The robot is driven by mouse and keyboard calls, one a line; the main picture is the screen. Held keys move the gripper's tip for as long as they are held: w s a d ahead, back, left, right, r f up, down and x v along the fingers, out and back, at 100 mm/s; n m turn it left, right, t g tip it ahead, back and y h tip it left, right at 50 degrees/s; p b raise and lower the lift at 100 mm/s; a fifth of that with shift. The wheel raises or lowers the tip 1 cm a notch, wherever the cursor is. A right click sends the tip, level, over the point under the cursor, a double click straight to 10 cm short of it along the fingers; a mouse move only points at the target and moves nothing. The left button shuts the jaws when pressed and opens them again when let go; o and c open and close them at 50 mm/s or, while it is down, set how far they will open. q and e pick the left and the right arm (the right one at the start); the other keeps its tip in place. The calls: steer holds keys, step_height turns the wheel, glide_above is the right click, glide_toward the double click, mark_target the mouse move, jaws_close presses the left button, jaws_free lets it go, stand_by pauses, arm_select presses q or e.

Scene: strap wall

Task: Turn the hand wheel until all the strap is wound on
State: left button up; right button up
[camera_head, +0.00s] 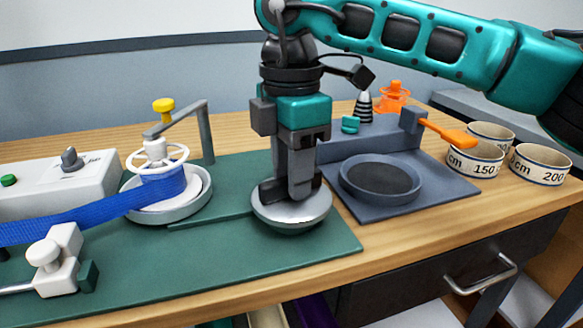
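A white spoked hand wheel (143,162) sits on top of a spool at the left, under a grey bracket with a yellow knob. The blue strap (80,214) is partly wound on the spool and runs off to the left edge. My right gripper (291,192) points down well to the right of the wheel, apart from it. Its fingertips are at the top of a round silver disc (293,211) with a green underside. Whether the fingers grip a part of the disc is hidden. My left gripper is not in view.
A white clamp block (58,262) stands beside the strap at front left. A white control box (70,180) with a knob is behind it. A grey stand with a round dish (381,178) and orange lever is at right. Several labelled strap rolls (540,165) stand beyond.

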steer(key=shift+o, duration=0.3)
arm_select(q)
steer(key=p, duration=0.2)
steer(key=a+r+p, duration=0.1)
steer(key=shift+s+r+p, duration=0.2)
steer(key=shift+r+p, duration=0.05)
steer(key=shift+p, duration=0.1)
arm_select(e)
step_height(320, 180, up, 13)
steer(key=shift+f, duration=0.1)
stand_by(0.7)
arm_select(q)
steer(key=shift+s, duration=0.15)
